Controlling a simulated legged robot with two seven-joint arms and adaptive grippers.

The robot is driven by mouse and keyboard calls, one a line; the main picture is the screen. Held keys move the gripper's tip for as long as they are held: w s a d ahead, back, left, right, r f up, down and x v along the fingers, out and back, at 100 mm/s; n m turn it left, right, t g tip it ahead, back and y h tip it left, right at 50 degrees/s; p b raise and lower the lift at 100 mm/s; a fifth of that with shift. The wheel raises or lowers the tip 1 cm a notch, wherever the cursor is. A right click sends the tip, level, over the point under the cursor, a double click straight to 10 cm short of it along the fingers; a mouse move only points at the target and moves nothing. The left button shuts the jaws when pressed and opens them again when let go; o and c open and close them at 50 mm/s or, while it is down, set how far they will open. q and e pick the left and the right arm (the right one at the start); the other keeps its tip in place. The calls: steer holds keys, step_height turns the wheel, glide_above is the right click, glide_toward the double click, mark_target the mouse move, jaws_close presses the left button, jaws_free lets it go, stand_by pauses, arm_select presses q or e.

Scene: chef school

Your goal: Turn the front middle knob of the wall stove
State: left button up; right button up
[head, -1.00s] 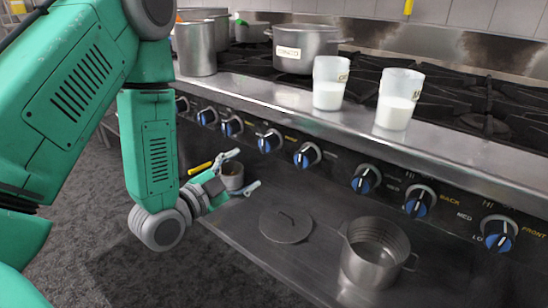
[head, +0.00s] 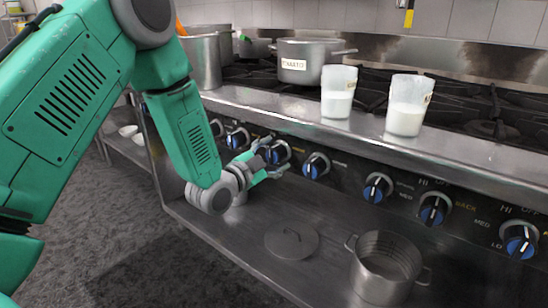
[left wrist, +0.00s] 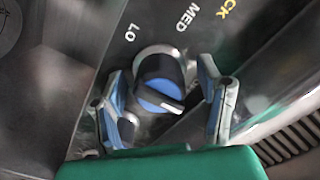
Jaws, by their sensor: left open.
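The wall stove front (head: 345,178) carries a row of blue-faced black knobs. My left gripper (head: 274,158) is open at one knob (head: 278,151) left of centre in the head view, partly covered by the gripper. In the left wrist view, a knob (left wrist: 160,84) with a white pointer mark lies between the two spread fingers of the left gripper (left wrist: 162,105). Gaps show on both sides, so no grip is visible. White LO and MED letters and part of a yellow word are printed beside it. I cannot tell from the labels whether this is the front middle knob.
Below the panel is a metal shelf (head: 228,230) with a lid (head: 291,241) and an open pot (head: 386,268). Above, two cups of white liquid (head: 338,92) (head: 405,105) and a TOMATO pot (head: 305,63) stand on the stove.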

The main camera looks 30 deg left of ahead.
arm_select(q)
steer(key=shift+d+r, duration=0.15)
steer(key=shift+d, duration=0.2)
steer(key=c, duration=1.2)
steer(key=shift+o, duration=0.3)
arm_select(e)
steer(key=shift+d, duration=0.25)
arm_select(q)
steer(key=shift+s+a, duration=0.1)
